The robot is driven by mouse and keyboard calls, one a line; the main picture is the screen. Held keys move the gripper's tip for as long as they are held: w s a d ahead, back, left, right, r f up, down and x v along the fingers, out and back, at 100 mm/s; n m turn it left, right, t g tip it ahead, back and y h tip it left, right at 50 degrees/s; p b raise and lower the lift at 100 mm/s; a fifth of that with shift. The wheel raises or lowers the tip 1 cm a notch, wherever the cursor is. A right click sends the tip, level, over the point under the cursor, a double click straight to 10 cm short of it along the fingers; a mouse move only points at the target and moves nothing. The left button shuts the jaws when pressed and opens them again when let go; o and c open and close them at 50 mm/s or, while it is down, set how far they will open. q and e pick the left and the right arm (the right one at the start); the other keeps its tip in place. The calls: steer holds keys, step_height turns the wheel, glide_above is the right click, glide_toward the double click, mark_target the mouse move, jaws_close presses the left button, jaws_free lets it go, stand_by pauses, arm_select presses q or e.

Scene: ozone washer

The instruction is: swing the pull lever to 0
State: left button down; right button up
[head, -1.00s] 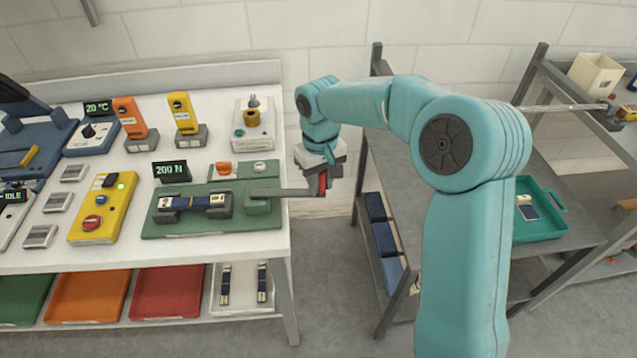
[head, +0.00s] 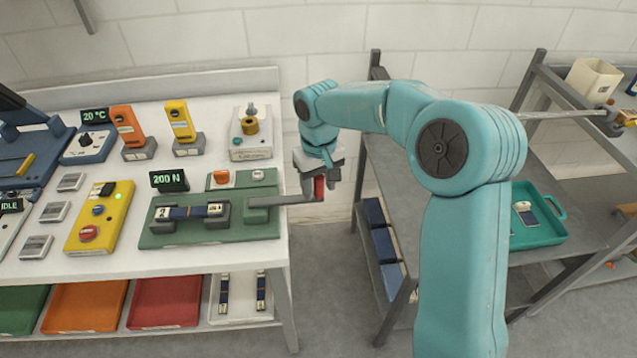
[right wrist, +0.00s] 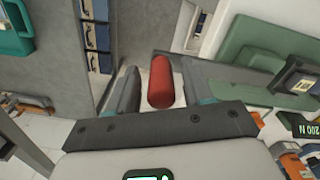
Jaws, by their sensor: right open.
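The pull lever (head: 282,200) is a grey bar that sticks out to the right from a green test base (head: 190,235), past the bench's right edge. Its upright red handle (head: 319,186) is at the bar's outer end. The display (head: 169,180) on the base reads 200 N. A dark blue strap (head: 190,212) lies between two grey clamps. My right gripper (head: 319,172) is at the handle, pointing down. In the right wrist view the red handle (right wrist: 161,82) stands between the open fingers, with visible gaps on both sides. My left gripper is out of view.
The white bench (head: 30,268) also carries a yellow control box (head: 100,215) and other devices left of the base. A grey shelf rack (head: 400,175) with a teal tray (head: 540,235) stands to the right. Open floor lies between bench and rack.

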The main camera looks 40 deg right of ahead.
steer(key=shift+a, duration=0.1)
step_height(320, 180, up, 16)
steer(key=p, duration=0.1)
steer(key=shift+r, duration=0.15)
steer(key=shift+s, duration=0.15)
stand_by(0.6)
